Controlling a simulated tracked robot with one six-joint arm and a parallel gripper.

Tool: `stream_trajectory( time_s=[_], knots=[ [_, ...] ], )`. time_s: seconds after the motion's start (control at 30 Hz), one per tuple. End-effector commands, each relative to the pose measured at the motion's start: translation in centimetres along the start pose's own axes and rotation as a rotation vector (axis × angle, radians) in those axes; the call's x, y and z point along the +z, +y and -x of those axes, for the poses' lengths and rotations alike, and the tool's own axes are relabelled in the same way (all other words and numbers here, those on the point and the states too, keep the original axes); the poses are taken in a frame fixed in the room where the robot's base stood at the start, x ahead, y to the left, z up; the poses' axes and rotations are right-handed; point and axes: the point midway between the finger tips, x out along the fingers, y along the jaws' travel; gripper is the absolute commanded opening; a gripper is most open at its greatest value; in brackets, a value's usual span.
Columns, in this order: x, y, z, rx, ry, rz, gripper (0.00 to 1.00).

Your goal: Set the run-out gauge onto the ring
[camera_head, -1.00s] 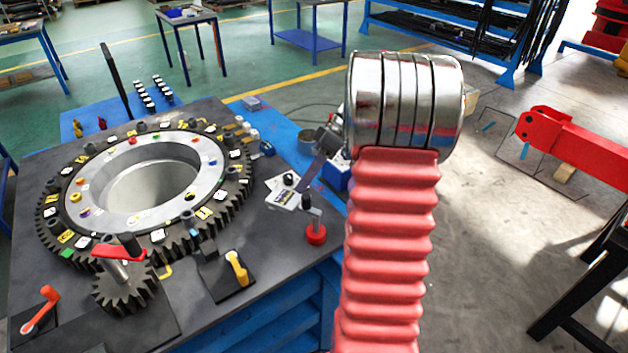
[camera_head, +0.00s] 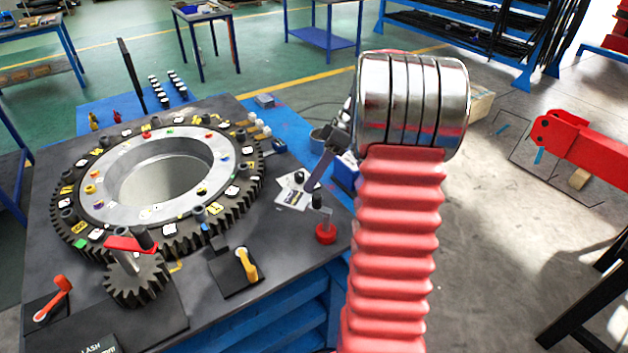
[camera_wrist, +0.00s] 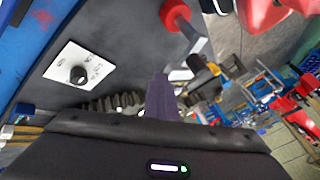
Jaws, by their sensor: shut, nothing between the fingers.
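The large ring (camera_head: 92,166) lies flat on the dark table at left, with a pale inner face, dark outer teeth and many small coloured parts on it. A red round base with a grey post and black top (camera_head: 325,232), which may be the run-out gauge, stands near the table's right edge. Its red part also shows at the top of the wrist view (camera_wrist: 175,15). My gripper (camera_head: 309,187) is shut and empty, pointing down beside a white card with a black knob (camera_head: 289,196). The card is left of my fingers in the wrist view (camera_wrist: 76,75).
A small gear with a red handle (camera_head: 138,280) stands at the ring's front. An orange lever (camera_head: 54,300) and a yellow lever (camera_head: 247,265) are at the table's front. Small pots (camera_head: 262,131) and a grey cup (camera_head: 322,138) lie behind my gripper.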

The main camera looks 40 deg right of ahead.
Motion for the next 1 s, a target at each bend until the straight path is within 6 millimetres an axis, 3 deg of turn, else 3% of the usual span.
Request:
stream_trajectory(
  time_s=[0.6, 1.0],
  knots=[
    [-3.7, -3.7, 7.1, 0.003, 0.001, 0.004, 0.00],
    [-4.1, -4.1, 7.8, 0.002, 0.001, 0.002, 0.00]
  ],
)
